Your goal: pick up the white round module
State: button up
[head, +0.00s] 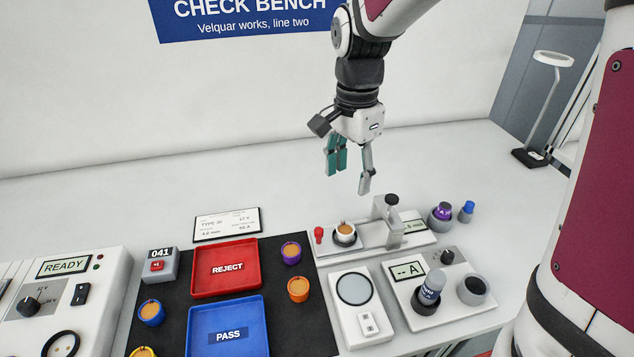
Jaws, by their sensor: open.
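The white round module (345,229) has an orange-brown top and sits upright in a dark round seat on the test fixture (407,241), between a red knob and a grey upright clamp. My gripper (349,176) hangs above and behind the fixture, fingers pointing down. Its teal-padded finger and its grey finger are apart, with nothing between them. The gripper does not touch the module. The lower part of the module is hidden in its seat.
The grey clamp (387,222) with a black knob stands just right of the module. Purple (291,253), orange (298,289) and blue (151,313) modules lie around the red reject tray (258,277) and blue pass tray (262,314). A meter (401,305) holding a labelled cylinder is at front right.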

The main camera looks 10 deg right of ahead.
send_over(345, 230)
jog(key=f, duration=0.8)
jog(key=shift+w+f+b, duration=0.2)
jog(key=shift+w+b, duration=0.05)
jog(key=shift+b, duration=0.05)
jog(key=shift+s+f, duration=0.15)
jog(key=shift+f, duration=1.25)
jog(key=shift+s+f, duration=0.15)
jog(key=shift+f, duration=1.2)
grip_shut()
jog(key=shift+r, duration=0.15)
